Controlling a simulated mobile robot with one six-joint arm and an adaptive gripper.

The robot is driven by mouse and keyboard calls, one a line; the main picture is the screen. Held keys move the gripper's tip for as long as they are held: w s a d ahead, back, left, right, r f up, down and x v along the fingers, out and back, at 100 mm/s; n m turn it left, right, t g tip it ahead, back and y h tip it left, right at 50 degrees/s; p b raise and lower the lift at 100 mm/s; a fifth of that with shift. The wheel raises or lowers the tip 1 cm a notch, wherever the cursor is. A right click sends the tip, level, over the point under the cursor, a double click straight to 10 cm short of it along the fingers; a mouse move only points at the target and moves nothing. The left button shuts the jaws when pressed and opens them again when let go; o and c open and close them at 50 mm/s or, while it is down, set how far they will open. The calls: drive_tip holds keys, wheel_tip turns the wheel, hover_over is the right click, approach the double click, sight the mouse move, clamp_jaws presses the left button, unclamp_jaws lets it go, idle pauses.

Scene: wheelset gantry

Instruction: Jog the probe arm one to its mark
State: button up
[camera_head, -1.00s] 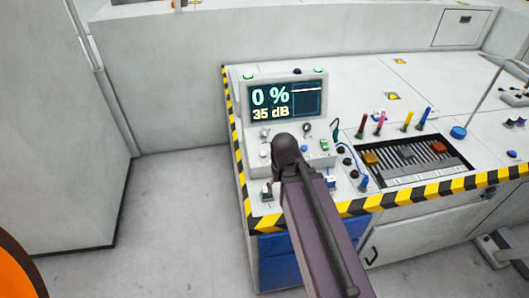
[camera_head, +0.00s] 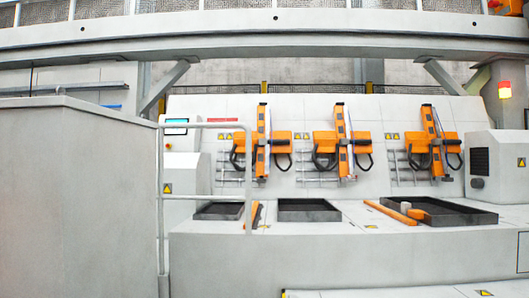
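Three orange probe-like arms hang in a row on the pale sloped panel of the machine: a left one (camera_head: 262,145), a middle one (camera_head: 343,145) and a right one (camera_head: 434,142). The left one looks nearly upright; the middle and right ones lean slightly, tops to the left. Each has orange blocks and dark cables at its sides. I cannot read any number on them, so which is arm one cannot be told, and I cannot make out a mark. My gripper is not in view.
A large grey cabinet (camera_head: 75,195) fills the left, with a grey handrail (camera_head: 205,125) beside it. Dark trays (camera_head: 308,211) sit in the pale bench (camera_head: 330,255) below the arms. A lit beacon (camera_head: 504,90) stands at right. A small teal screen (camera_head: 176,121) shows behind the rail.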

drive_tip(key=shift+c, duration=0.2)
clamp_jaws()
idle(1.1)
